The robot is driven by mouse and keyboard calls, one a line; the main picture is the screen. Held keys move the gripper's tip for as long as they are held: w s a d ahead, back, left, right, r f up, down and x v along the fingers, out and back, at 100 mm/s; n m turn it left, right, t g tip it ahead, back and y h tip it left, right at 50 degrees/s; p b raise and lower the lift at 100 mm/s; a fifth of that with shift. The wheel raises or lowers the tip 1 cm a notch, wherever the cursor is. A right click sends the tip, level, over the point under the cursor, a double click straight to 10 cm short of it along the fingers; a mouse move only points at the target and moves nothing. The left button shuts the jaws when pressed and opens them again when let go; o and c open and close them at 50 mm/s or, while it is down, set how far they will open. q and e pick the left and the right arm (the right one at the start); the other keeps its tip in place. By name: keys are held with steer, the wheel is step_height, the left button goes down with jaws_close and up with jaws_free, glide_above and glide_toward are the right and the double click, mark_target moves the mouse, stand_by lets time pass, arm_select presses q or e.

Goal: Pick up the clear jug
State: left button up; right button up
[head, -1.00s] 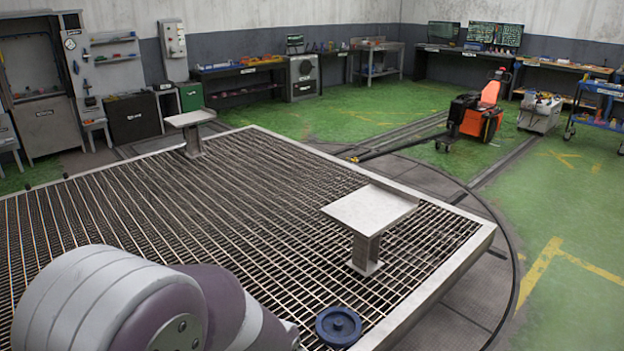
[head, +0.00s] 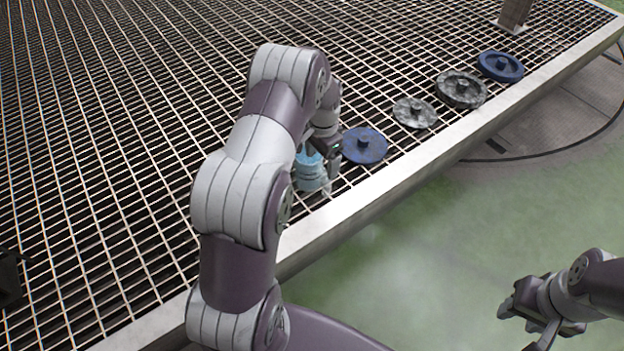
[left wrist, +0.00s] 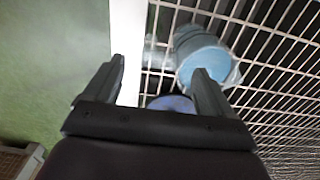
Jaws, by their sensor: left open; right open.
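A clear jug with light blue inside or on top (head: 311,172) stands on the metal grating near its front edge, partly hidden by my left arm. In the left wrist view the jug (left wrist: 203,62) is just beyond the right fingertip. My left gripper (left wrist: 160,68) is open with nothing between its fingers, and the jug lies off to the right of the gap. In the head view the left gripper (head: 328,148) is beside the jug, mostly hidden by the wrist. My right gripper (head: 522,312) is open and empty over the green floor, away from the grating.
A blue disc (head: 364,146) lies right beside the jug. A grey disc (head: 415,113), a dark speckled disc (head: 461,89) and another blue disc (head: 500,66) lie along the pale edge rail (head: 385,190).

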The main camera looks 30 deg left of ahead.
mark_target(322, 172)
arm_select(q)
step_height(322, 172, down, 9)
steer(key=b, duration=0.3)
steer(key=shift+w+d, duration=0.1)
steer(key=shift+w, duration=0.05)
steer(key=shift+r, duration=0.2)
jaws_close()
